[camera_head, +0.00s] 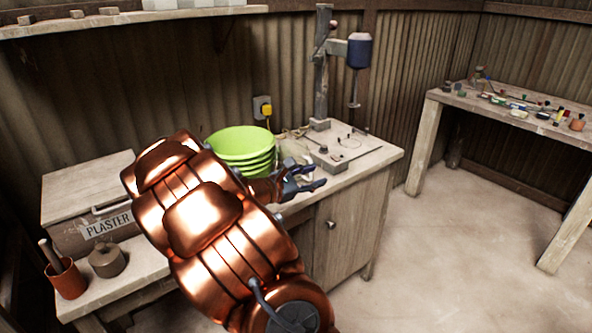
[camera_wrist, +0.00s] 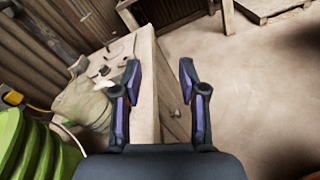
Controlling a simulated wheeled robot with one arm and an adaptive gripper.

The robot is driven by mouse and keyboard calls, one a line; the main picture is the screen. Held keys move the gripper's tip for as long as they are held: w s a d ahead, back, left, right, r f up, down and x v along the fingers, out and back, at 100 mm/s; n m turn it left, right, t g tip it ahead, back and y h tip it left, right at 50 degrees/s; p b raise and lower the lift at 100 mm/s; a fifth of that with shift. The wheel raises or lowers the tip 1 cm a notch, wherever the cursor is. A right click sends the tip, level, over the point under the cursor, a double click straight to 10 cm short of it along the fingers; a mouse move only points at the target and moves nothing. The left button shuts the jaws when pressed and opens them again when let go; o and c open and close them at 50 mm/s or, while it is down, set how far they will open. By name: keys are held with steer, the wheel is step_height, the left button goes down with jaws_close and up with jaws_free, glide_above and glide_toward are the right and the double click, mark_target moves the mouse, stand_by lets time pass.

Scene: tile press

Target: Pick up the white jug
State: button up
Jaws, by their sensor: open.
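A pale, whitish rounded vessel, which looks like the white jug (camera_head: 298,150), stands on the cabinet top just right of the green buckets. My arm and gripper partly hide it in the head view. In the wrist view the jug (camera_wrist: 84,104) is left of the left finger, and its outline is blurred. My gripper (camera_head: 313,177) is open and empty in front of the jug, near the cabinet's front edge.
Stacked green buckets (camera_head: 240,142) stand left of the jug. A drill stand (camera_head: 322,70) with a blue motor is behind it. A plaster box (camera_head: 88,190), an orange cup (camera_head: 66,280) and a grey weight (camera_head: 107,261) are at left. The floor at right is clear.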

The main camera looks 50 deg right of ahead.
mark_target(310, 178)
steer(key=w+d+f+n+t, duration=0.1)
steer(key=w+d+f+n, duration=0.1)
steer(key=w, duration=0.1)
steer(key=w+d+f+n+t+h+b, duration=0.1)
steer(key=w+d+f+n+t, duration=0.1)
steer(key=w+f+n, duration=0.1)
steer(key=w+d+f+n+t, duration=0.1)
steer(key=w+f+n, duration=0.1)
steer(key=w+f, duration=0.1)
steer(key=shift+w+d+f+n+t+h, duration=0.2)
steer(key=shift+d+f+n+t+h, duration=0.1)
steer(key=shift+d+h, duration=0.1)
steer(key=shift+w+d, duration=0.1)
steer(key=shift+d, duration=1.25)
steer(key=d, duration=0.2)
steer(key=d+p, duration=0.1)
steer(key=d, duration=0.1)
steer(key=shift+r, duration=0.4)
steer(key=shift+d+p, duration=0.35)
steer(key=shift+d, duration=0.25)
steer(key=shift+c, duration=0.2)
jaws_close()
